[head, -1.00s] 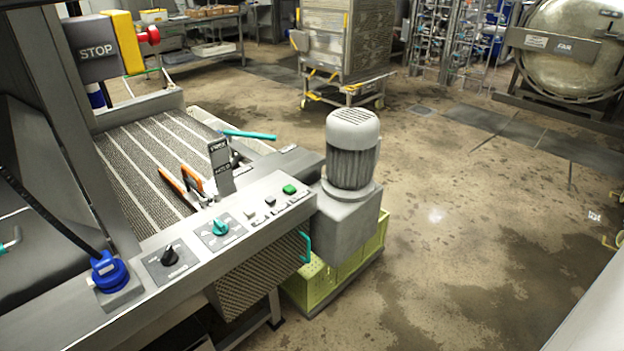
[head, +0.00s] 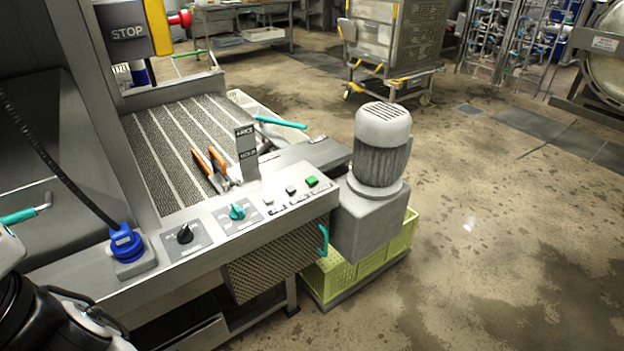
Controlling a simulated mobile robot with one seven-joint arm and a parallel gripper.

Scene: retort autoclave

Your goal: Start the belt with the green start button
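The green start button (head: 311,181) is a small green square at the right end of the steel control panel (head: 214,251), close to the motor. A grey button (head: 291,190) and a pale button sit to its left. Farther left on the panel are a teal knob (head: 237,211) and a black knob (head: 184,234). The belt (head: 160,150) is a dark mesh with pale stripes behind the panel. My gripper is not in view; dark and white parts at the lower left corner look like my arm, well apart from the button.
A grey motor (head: 382,150) stands right of the panel above yellow-green crates (head: 345,272). Orange-handled pliers (head: 207,163) and an upright dark sign (head: 246,152) are behind the buttons. A blue plug (head: 127,244) with a black cable is at left. The floor at right is clear.

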